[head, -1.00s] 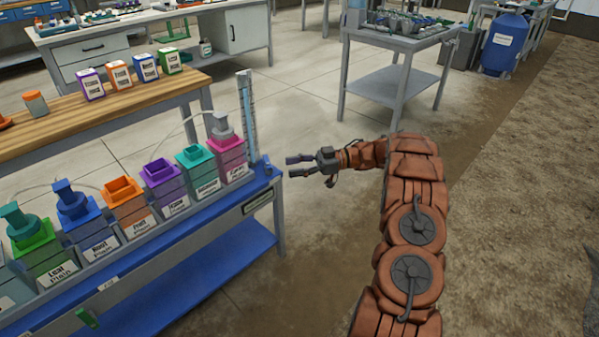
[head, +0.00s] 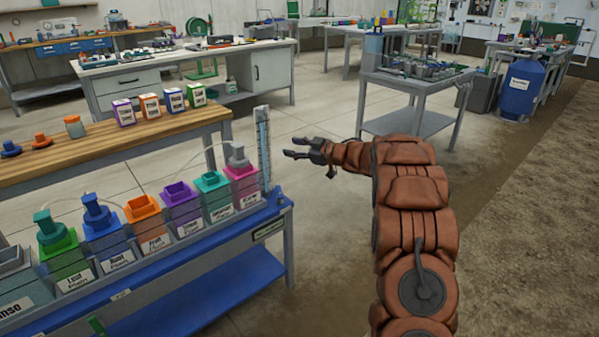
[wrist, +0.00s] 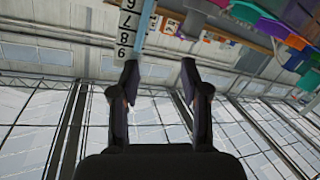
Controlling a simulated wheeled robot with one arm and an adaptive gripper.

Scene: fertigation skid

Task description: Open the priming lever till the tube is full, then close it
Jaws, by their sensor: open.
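The clear upright tube (head: 264,150) with a scale stands at the right end of the blue skid. The wrist view shows a numbered strip (wrist: 128,28) beside a pale blue column, beyond my fingertips. My gripper (head: 290,147) is open and empty, to the right of the tube's upper part, with its fingers pointing left. Both fingers also show spread apart in the wrist view (wrist: 159,65). I cannot make out a fluid level in the tube. A small green part (head: 97,325) shows on the skid's lower front; I cannot tell whether it is the priming lever.
A row of labelled coloured containers (head: 182,205) lines the skid, with a blue lower shelf (head: 200,295). A wooden bench (head: 120,146) behind it holds small boxes and jars. A grey table (head: 415,82) stands at the back right. Floor right of the skid is clear.

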